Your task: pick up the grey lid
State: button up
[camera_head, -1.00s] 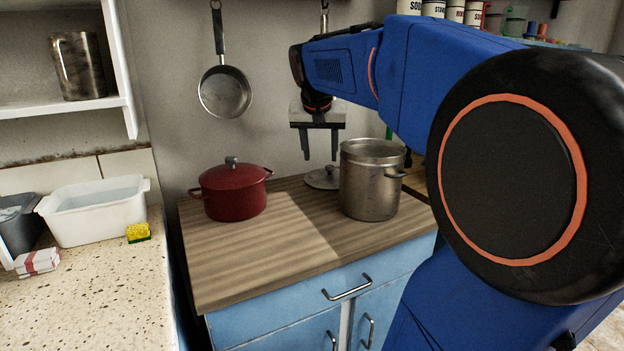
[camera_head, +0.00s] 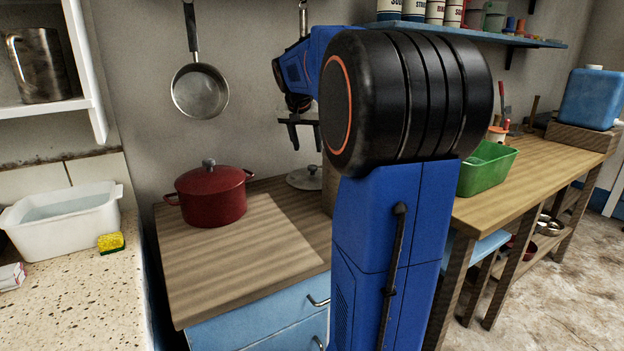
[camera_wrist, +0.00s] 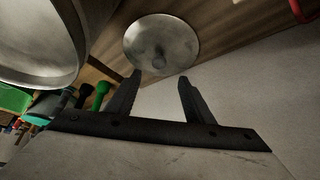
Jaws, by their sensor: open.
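The grey lid (camera_head: 306,179) is a round metal disc with a knob on top. It lies on the wooden countertop (camera_head: 232,258), to the right of the red pot (camera_head: 211,196) and near the wall. In the wrist view the lid (camera_wrist: 180,38) is wholly in sight, just beyond the fingertips. My gripper (camera_head: 305,141) hangs above the lid with its fingers pointing down. In the wrist view my gripper (camera_wrist: 160,77) has its fingers apart with nothing between them. My arm hides the counter right of the lid in the head view.
A steel pot (camera_wrist: 72,62) stands close beside the lid in the wrist view. A pan (camera_head: 200,91) hangs on the wall behind. A white basin (camera_head: 70,222) and a yellow sponge (camera_head: 111,242) are at left. A green tub (camera_head: 487,168) sits on the right bench.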

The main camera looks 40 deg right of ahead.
aim_at(312, 166)
jog(key=x, duration=1)
jog(key=shift+r, duration=0.1)
jog(key=shift+c, duration=0.3)
grip_shut()
jog(key=shift+r, duration=1.45)
jog(key=shift+s+a+f+t+h, duration=0.1)
jog(key=shift+a+t+h, duration=0.15)
jog(key=shift+h, duration=0.45)
jog(key=shift+s+a+f+t+h, duration=0.15)
jog(key=shift+a+h, duration=0.1)
jog(key=shift+h, duration=0.45)
jog(key=shift+w+a, duration=0.1)
